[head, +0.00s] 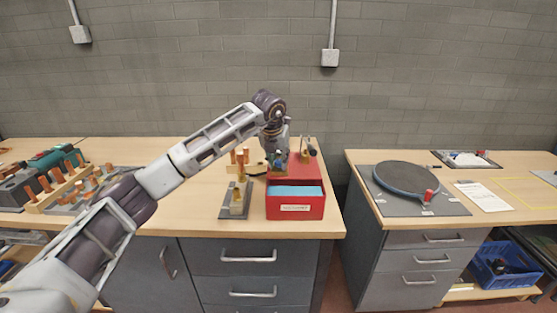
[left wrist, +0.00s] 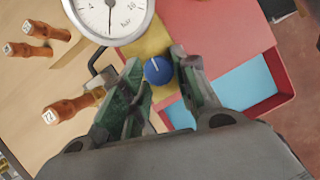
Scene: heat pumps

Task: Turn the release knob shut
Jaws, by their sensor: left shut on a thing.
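The release knob (left wrist: 157,71) is round and blue with a white line on its face. It shows in the left wrist view, between the green fingers of my left gripper (left wrist: 158,75), which is shut on it. The white line points up and slightly left in that view. A round white pressure gauge (left wrist: 112,14) marked "bar" sits just beyond the knob, by a yellow brass-coloured block (left wrist: 150,42). In the head view my left gripper (head: 278,165) points down over the back of the red box (head: 296,211), and hides the knob. My right gripper is out of view.
The red box's front compartment has a light blue inside (left wrist: 240,78). Orange-handled pieces with number tags (left wrist: 70,105) stand to the left. A grey-based fixture (head: 236,203) stands beside the box. A second bench (head: 460,210) with a round dark plate (head: 403,177) lies right, across a gap.

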